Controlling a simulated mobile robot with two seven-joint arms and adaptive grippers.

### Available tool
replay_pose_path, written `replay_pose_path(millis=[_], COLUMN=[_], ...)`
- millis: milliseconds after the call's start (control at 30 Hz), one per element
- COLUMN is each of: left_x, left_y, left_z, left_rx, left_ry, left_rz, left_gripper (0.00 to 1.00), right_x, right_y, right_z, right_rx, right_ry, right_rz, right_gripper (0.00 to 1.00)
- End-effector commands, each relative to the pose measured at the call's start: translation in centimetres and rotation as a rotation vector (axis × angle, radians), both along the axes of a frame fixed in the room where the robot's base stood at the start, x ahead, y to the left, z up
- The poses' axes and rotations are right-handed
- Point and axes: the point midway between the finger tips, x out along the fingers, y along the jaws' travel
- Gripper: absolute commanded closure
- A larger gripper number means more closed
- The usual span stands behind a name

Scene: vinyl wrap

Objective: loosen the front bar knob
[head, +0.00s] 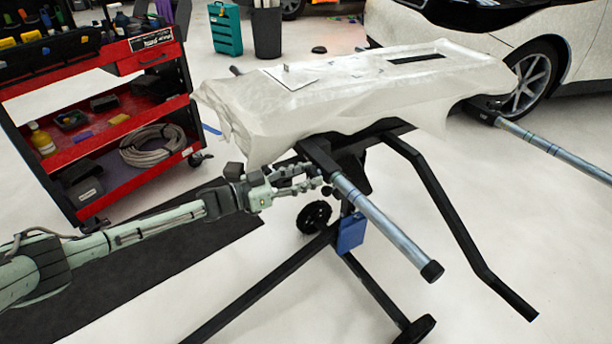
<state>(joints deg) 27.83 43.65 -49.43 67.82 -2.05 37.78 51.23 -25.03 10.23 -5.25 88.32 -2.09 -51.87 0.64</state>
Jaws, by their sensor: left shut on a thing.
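The front bar (385,223) is a silver tube with a black end cap. It sticks out toward the lower right from the black stand under the covered panel. The front bar knob (327,191) is a small dark piece near the bar's inner end, partly hidden by my fingers. My left gripper (318,183) comes in from the left and is shut on the knob beside the bar's inner end. My right gripper is not in view.
A white-wrapped panel (350,98) lies on the stand just above my left gripper. The black stand legs (262,284) and a wheel (314,217) are below. A red tool cart (130,120) stands at left, a white car (560,60) at upper right. Floor at lower right is mostly clear.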

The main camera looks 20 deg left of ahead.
Motion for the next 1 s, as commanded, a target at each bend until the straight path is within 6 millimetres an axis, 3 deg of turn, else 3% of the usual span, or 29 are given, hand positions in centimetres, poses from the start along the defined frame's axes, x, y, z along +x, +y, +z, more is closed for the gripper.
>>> replay_pose_path(millis=[167,200,333,700,1000], left_x=[0.1,0.1,0.1,-0.3,-4.2], left_y=[0.0,0.0,0.0,0.4,4.5], left_z=[0.1,0.1,0.1,0.0,-0.2], left_rx=[-0.003,-0.003,-0.002,0.000,0.003], left_ry=[0.000,0.000,-0.001,0.000,0.003], left_rz=[0.001,0.001,0.001,0.001,0.001], left_gripper=[0.87,0.55,0.39,0.39,0.39], right_x=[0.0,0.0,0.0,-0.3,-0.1], right_y=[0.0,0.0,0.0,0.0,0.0], right_z=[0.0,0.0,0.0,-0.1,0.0], right_rx=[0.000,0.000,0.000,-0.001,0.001], right_ry=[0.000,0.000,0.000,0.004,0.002], right_rz=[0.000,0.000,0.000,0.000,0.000], right_gripper=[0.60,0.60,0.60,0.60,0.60])
